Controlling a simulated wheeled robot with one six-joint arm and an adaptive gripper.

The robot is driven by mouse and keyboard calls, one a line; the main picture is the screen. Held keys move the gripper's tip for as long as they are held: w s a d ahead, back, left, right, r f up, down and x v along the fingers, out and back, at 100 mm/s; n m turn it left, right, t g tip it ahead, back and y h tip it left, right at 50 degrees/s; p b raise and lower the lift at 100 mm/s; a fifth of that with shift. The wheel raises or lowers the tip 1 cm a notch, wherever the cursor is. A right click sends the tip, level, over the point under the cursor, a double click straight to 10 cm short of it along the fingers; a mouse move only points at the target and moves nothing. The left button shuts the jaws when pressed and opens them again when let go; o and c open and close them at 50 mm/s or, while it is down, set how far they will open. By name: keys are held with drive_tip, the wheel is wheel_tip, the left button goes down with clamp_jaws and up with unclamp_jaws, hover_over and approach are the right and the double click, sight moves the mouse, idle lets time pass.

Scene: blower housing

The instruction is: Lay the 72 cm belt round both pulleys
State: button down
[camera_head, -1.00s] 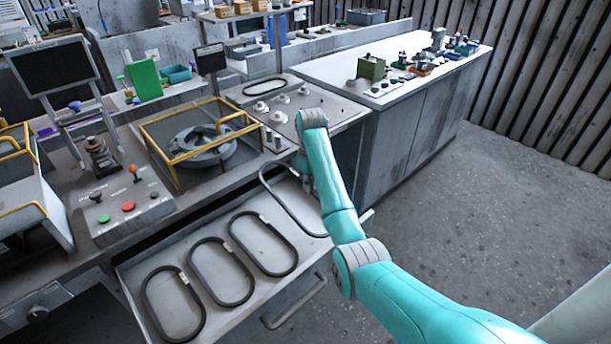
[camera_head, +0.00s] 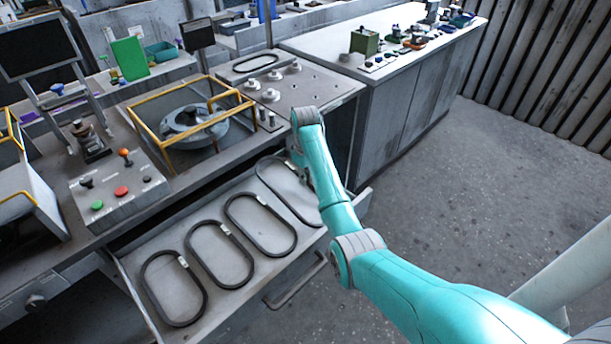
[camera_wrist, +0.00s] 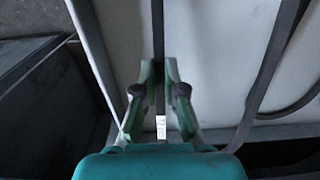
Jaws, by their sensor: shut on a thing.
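My gripper (camera_wrist: 158,92) is shut on one strand of a dark belt (camera_wrist: 158,35) in the wrist view. A white label (camera_wrist: 161,127) on that strand seems to read 72, though it is small. In the head view the held belt (camera_head: 262,170) is at the right end of the open drawer, partly hidden by my arm. I cannot tell whether it touches the drawer floor. The pale round pulleys (camera_head: 270,95) stand in a group on the bench plate behind the drawer; which two form the pair is unclear.
Several similar belts, such as this one (camera_head: 173,288), lie in the drawer (camera_head: 235,296). Another belt (camera_head: 255,62) lies behind the pulleys. A yellow-framed housing (camera_head: 195,118) and a button box (camera_head: 122,190) stand left. Open floor (camera_head: 450,210) lies right.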

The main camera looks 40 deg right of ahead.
drive_tip(key=shift+s+f, duration=0.15)
drive_tip(key=shift+f, duration=1.3)
idle(1.6)
drive_tip(key=c, duration=1.2)
unclamp_jaws()
drive_tip(key=shift+r, duration=0.25)
drive_tip(key=shift+r, duration=3.55)
